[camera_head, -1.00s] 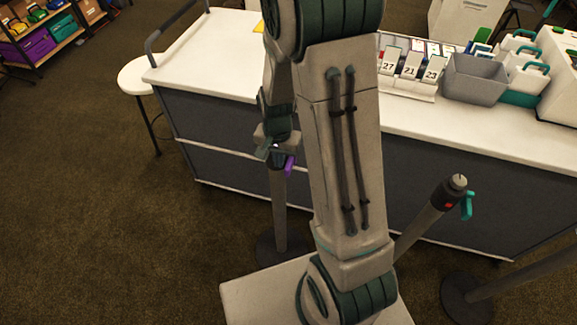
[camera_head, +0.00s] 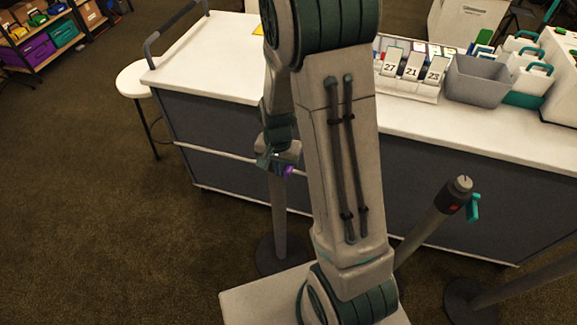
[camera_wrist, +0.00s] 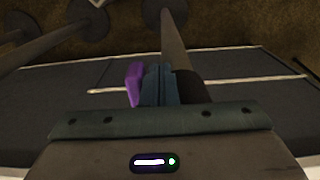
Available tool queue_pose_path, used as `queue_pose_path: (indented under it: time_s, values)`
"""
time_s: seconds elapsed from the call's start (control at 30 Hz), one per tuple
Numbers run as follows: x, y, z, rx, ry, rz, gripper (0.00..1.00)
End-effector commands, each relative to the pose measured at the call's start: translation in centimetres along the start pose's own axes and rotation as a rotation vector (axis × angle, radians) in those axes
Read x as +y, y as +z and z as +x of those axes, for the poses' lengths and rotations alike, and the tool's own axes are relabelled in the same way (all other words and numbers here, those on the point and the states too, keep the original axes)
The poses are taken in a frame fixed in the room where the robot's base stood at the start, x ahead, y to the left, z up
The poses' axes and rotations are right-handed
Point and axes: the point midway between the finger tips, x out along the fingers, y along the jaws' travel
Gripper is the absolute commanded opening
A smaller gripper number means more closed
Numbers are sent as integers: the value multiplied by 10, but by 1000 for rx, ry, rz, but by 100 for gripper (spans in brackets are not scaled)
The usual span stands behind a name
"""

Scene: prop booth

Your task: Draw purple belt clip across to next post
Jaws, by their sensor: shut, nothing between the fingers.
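The purple belt clip (camera_head: 289,171) shows at the top of the left post (camera_head: 280,220), partly hidden by my gripper. My gripper (camera_head: 264,160) is at that post's head, its fingers closed with nothing between them. In the wrist view the fingers (camera_wrist: 160,85) are together, and the purple clip (camera_wrist: 133,84) lies just left of them, outside the grip. I cannot tell whether they touch. Another post (camera_head: 425,228) leans in the picture at the right. It has a dark head, a red mark and a teal clip (camera_head: 473,208).
A long counter (camera_head: 470,138) with a white top runs behind the posts. It bears number cards (camera_head: 412,67) and a grey bin (camera_head: 476,79). A white stool (camera_head: 134,79) stands at its left end. Carpet at the left is open.

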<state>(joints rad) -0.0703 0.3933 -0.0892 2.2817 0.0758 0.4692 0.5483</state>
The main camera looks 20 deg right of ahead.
Motion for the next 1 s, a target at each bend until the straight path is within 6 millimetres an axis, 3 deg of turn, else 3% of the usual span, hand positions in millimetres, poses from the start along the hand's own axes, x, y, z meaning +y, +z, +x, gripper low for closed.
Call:
queue_pose_path:
  time_s: [1.0]
  values:
    - [111,-1,1,1,0,5,0]
